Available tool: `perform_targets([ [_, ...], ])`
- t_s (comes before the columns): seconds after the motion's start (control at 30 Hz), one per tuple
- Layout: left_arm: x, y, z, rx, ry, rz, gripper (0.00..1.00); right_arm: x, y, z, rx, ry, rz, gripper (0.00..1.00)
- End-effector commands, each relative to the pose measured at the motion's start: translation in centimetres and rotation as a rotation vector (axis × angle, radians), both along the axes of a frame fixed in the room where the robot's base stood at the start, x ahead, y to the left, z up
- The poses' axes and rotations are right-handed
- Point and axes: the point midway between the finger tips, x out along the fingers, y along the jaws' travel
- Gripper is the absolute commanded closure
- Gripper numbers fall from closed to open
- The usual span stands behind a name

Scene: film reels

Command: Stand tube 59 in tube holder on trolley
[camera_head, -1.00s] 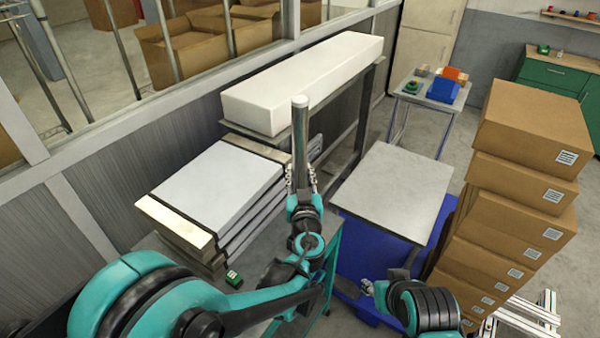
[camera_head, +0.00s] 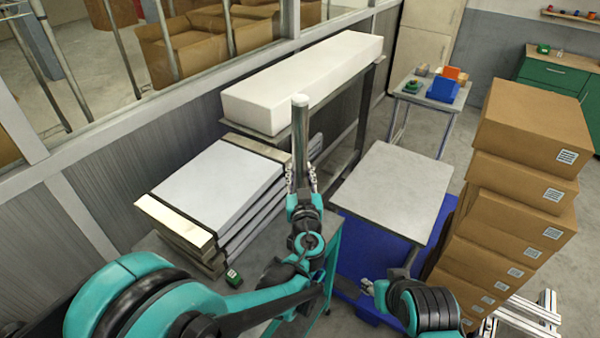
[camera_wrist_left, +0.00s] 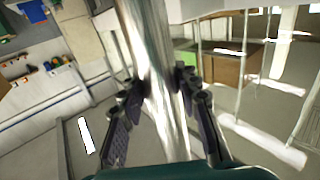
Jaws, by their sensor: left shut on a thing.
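A grey metal tube (camera_head: 300,135) stands nearly upright in my left gripper (camera_head: 302,182) in the head view. The fingers are shut around its lower part. The tube (camera_wrist_left: 158,75) also fills the middle of the left wrist view, between the two dark finger pads of the left gripper (camera_wrist_left: 165,120). No number is readable on it. My right gripper (camera_head: 368,288) shows small at the lower middle, beside the blue base under the grey-topped table; its fingers are too small to judge. I cannot make out a tube holder or say which surface is the trolley.
Stacked white-topped slabs (camera_head: 215,185) lie left of the tube, with a small green device (camera_head: 233,277) in front. A long white block (camera_head: 305,80) rests behind. A bare grey tabletop (camera_head: 395,190) is to the right. Stacked cardboard boxes (camera_head: 520,165) stand far right.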

Motion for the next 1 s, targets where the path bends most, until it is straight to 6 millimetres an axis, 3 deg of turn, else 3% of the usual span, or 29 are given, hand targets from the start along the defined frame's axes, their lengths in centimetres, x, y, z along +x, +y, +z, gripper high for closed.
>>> perform_targets([
  [1.0,0.0,0.0,-0.9,0.001,-0.001,0.0,1.0,0.0,0.0,-1.2,0.0,0.0,0.0,0.6],
])
